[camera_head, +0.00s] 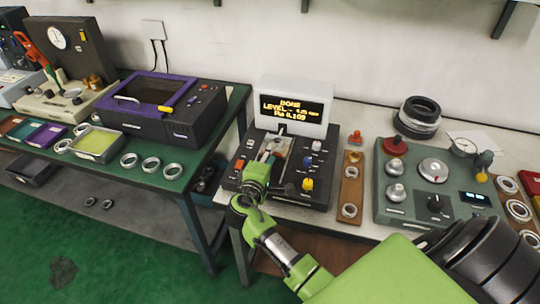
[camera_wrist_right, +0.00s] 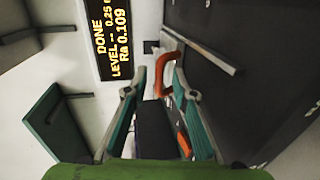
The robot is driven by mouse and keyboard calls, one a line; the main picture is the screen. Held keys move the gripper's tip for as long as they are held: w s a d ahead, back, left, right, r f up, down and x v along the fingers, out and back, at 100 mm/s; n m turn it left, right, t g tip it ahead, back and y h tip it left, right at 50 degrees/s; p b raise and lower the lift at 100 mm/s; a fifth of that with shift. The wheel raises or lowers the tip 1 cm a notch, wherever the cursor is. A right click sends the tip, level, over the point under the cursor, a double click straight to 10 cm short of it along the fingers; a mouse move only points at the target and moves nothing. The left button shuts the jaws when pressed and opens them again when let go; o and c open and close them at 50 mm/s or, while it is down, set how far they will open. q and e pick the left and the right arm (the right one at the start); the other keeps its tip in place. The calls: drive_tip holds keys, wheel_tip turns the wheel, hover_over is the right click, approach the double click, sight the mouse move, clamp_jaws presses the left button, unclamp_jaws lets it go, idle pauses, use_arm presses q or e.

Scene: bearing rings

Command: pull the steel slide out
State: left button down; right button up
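The machine with the lit display (camera_head: 290,107) stands on the light bench; the display reads DONE, with a level and Ra 0.109. My right gripper (camera_head: 277,148) is over the left-middle part of its dark panel (camera_head: 318,192). In the right wrist view the gripper (camera_wrist_right: 160,76) has its two teal fingers apart. An orange curved piece (camera_wrist_right: 166,60) shows between and beyond the fingertips, with a dark block (camera_wrist_right: 155,130) nearer the palm. A grey bar (camera_wrist_right: 207,52) lies on the dark surface to the right. I cannot tell which part is the steel slide. My left gripper is not in view.
A wooden strip with rings (camera_head: 350,190) and a green-grey control unit (camera_head: 435,190) stand right of the machine. On the left, a green bench holds a purple-rimmed box (camera_head: 160,100), a tray (camera_head: 97,143) and loose rings (camera_head: 151,164). Black rings (camera_head: 418,115) are stacked behind.

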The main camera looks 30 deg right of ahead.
clamp_jaws()
drive_tip(key=v, duration=0.3)
drive_tip(key=f+v, duration=0.1)
drive_tip(key=v, duration=0.2)
drive_tip(key=f+v, duration=0.1)
drive_tip(key=v, duration=0.2)
drive_tip(key=shift+s+a, duration=0.3)
drive_tip(key=shift+s, duration=0.05)
drive_tip(key=shift+f, duration=0.1)
drive_tip(key=shift+a, duration=0.1)
drive_tip(key=shift+c, duration=0.7)
unclamp_jaws()
drive_tip(key=shift+o, duration=0.7)
drive_tip(key=shift+s+a, duration=0.1)
drive_tip(key=shift+s, duration=0.05)
